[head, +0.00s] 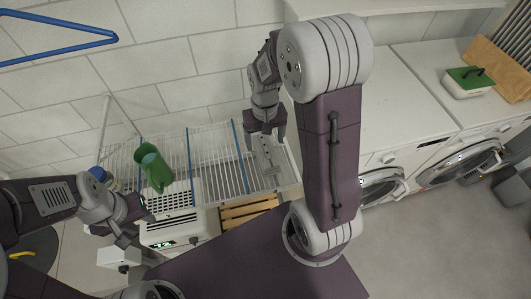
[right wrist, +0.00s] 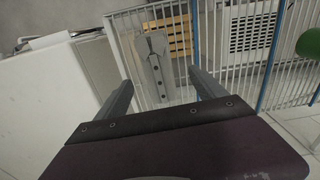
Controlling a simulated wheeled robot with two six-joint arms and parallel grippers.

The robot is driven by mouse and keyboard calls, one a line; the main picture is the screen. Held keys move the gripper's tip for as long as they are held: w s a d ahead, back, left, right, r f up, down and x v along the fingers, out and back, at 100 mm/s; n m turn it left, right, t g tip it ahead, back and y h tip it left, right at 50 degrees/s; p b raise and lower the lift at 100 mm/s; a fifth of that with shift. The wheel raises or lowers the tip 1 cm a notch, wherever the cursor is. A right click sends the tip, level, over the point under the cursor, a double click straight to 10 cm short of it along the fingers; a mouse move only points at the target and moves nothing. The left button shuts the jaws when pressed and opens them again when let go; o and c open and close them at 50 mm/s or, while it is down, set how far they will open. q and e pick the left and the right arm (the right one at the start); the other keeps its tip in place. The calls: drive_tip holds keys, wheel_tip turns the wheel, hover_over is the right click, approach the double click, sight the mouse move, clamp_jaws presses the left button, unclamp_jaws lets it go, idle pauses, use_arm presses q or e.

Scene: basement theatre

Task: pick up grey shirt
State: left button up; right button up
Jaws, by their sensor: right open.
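The grey shirt (head: 268,155) lies folded on the right end of the white wire drying rack (head: 205,150). In the right wrist view the shirt (right wrist: 155,70) shows its collar and a row of dark buttons, lying flat on the rack wires. My right gripper (head: 265,130) is above the rack, close to the shirt in the head view. In the right wrist view its two fingers (right wrist: 162,92) are spread apart with nothing between them, and the shirt appears beyond them. My left gripper (head: 130,222) is at the lower left, beside the rack; its fingers are unclear.
A green jug (head: 153,168) is on the rack's left part. A white appliance with vents (head: 165,232) and a wooden slatted piece (head: 245,212) are below the rack. White front-loading machines (head: 405,95) stand to the right. A blue hanger (head: 60,38) is at top left.

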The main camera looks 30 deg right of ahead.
sight(266, 150)
drive_tip(key=f, duration=0.4)
drive_tip(key=shift+w+d, duration=0.35)
drive_tip(key=shift+w, duration=0.05)
wheel_tip(266, 150, down, 5)
drive_tip(key=shift+w+d+b, duration=0.15)
drive_tip(key=shift+b, duration=0.4)
drive_tip(key=shift+r, duration=0.1)
drive_tip(key=shift+c, duration=0.7)
drive_tip(key=c, duration=1.4)
use_arm(q)
drive_tip(key=shift+w+d+f, duration=0.2)
drive_tip(key=shift+w+f, duration=0.05)
drive_tip(key=shift+f, duration=0.4)
use_arm(e)
drive_tip(key=shift+o, duration=0.2)
drive_tip(key=shift+r, duration=0.15)
